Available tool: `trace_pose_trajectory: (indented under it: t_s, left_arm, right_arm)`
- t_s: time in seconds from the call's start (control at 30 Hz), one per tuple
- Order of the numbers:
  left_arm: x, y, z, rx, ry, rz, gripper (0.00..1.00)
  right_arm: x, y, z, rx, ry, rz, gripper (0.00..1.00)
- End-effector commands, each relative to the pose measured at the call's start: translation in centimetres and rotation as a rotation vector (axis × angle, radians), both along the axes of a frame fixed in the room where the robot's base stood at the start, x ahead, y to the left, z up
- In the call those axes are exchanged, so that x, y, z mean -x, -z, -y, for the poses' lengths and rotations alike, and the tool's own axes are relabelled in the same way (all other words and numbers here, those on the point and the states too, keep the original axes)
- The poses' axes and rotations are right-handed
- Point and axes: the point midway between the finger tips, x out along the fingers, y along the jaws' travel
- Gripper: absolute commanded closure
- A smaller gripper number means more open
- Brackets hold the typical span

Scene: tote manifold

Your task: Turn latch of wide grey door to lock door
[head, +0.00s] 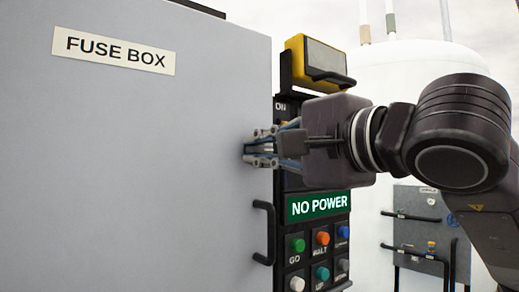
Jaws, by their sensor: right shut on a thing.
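The wide grey door (150,170) with a "FUSE BOX" label (115,50) fills the left half of the head view. It looks closed or nearly so. My right gripper (258,148) comes in from the right, with its fingers at the door's right edge, above the black handle (264,232). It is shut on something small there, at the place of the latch. The fingers hide most of the latch, so its angle cannot be told. My left gripper is not in view.
Right of the door is a black control panel with a green "NO POWER" sign (318,205) and several coloured buttons. A yellow device (318,62) sits above it. A white tank (400,75) and a grey panel (425,235) stand behind my right arm.

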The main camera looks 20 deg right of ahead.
Motion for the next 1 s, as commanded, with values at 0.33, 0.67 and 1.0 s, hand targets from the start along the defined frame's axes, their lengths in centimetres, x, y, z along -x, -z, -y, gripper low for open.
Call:
trace_pose_trajectory:
  t_s: [0.33,0.67,1.0]
  left_arm:
    - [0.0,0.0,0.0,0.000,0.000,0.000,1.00]
    - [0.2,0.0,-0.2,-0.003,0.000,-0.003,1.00]
    - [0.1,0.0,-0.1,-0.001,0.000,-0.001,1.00]
  right_arm:
    - [0.0,0.2,-0.1,0.003,-0.002,-0.003,0.72]
    - [0.3,0.1,0.1,0.000,-0.001,-0.001,0.72]
    - [5.9,0.0,2.1,0.001,0.001,0.004,0.72]
